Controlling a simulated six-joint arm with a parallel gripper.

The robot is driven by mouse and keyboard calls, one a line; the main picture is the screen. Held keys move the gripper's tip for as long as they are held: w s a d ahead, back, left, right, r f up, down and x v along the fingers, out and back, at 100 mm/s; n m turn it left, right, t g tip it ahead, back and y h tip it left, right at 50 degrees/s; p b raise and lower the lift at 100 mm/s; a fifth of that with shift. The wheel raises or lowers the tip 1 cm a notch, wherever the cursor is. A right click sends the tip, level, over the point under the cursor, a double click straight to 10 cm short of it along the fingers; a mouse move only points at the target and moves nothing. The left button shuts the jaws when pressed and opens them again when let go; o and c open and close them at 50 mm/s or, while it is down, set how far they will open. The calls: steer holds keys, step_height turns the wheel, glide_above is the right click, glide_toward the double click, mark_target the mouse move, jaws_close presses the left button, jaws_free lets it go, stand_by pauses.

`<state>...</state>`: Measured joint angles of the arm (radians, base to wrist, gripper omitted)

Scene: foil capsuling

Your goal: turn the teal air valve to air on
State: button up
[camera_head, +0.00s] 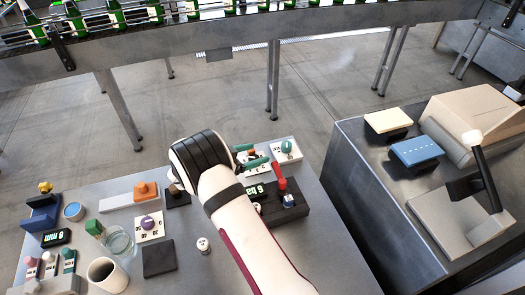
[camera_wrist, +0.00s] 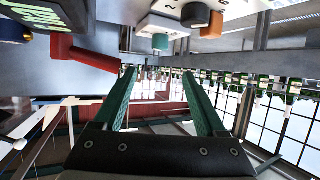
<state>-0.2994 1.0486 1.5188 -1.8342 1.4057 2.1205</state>
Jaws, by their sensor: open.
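The teal air valve knob (camera_head: 287,147) sits on a white plate with dark markings at the back right of the bench in the head view. A teal knob also shows in the wrist view (camera_wrist: 160,41), ahead of the fingers; I take it for the same valve. The markings are too small to read, so its setting is unclear. My gripper (camera_head: 261,153) has two teal fingers spread apart with nothing between them. It is just left of the valve in the head view and apart from it. The open fingers also show in the wrist view (camera_wrist: 159,74).
A red lever (camera_head: 279,177) stands on a dark block right beside my gripper. A glass beaker (camera_head: 118,241), a purple dial (camera_head: 148,222) and a white cup (camera_head: 107,273) stand on the bench to the left.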

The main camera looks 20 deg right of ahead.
steer(key=shift+a+r, duration=0.1)
steer(key=shift+a, duration=0.05)
steer(key=s+d+r+n+g+y, duration=0.1)
steer(key=s+r+g+y, duration=0.1)
steer(key=s+r, duration=0.35)
steer(key=s+d+r+n+g+y, duration=0.1)
steer(key=s+r+g+y, duration=0.15)
steer(key=s, duration=0.65)
steer(key=s+r+g+y, duration=0.2)
steer(key=s+r, duration=0.2)
steer(key=s, duration=0.3)
steer(key=s+a+r+n+y, duration=0.1)
steer(key=s+a+n+y, duration=0.25)
steer(key=s+a, duration=0.4)
steer(key=s+a+r+n+y, duration=0.1)
steer(key=s+a+n+y, duration=0.3)
steer(key=s, duration=0.6)
steer(key=n+t+h, duration=0.2)
steer(key=n+t, duration=0.1)
steer(key=t, duration=0.3)
glide_above(287, 145)
steer(key=s, duration=0.6)
step_height(287, 145, down, 5)
steer(key=shift+m+g, duration=0.25)
steer(key=x, duration=1.5)
steer(key=shift+w+a+f, duration=0.15)
steer(key=shift+a, duration=0.25)
